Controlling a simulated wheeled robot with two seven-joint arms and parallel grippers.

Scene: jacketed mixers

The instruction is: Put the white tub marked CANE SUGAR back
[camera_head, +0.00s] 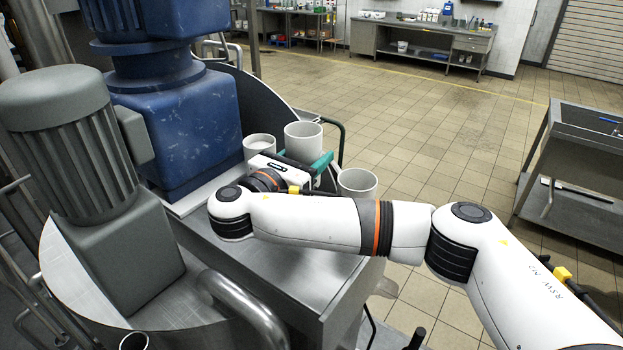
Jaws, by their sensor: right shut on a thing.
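My right gripper (305,160) reaches in from the right over the steel deck beside the blue mixer drive. Its teal fingers are shut on a white tub (303,143), which stands up between them, open at the top. A second white tub (260,144) with pale contents is just left of it. A third white tub (357,182) is to the right of the gripper, partly hidden by my arm. No CANE SUGAR marking is readable on any tub. I cannot tell whether the held tub touches the surface under it. My left gripper is not in view.
The blue motor housing (190,120) and grey motor (75,145) crowd the left. A curved steel pipe (245,305) rises in front. A steel table (580,140) stands at the right and a bench (420,42) at the back. The tiled floor between is clear.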

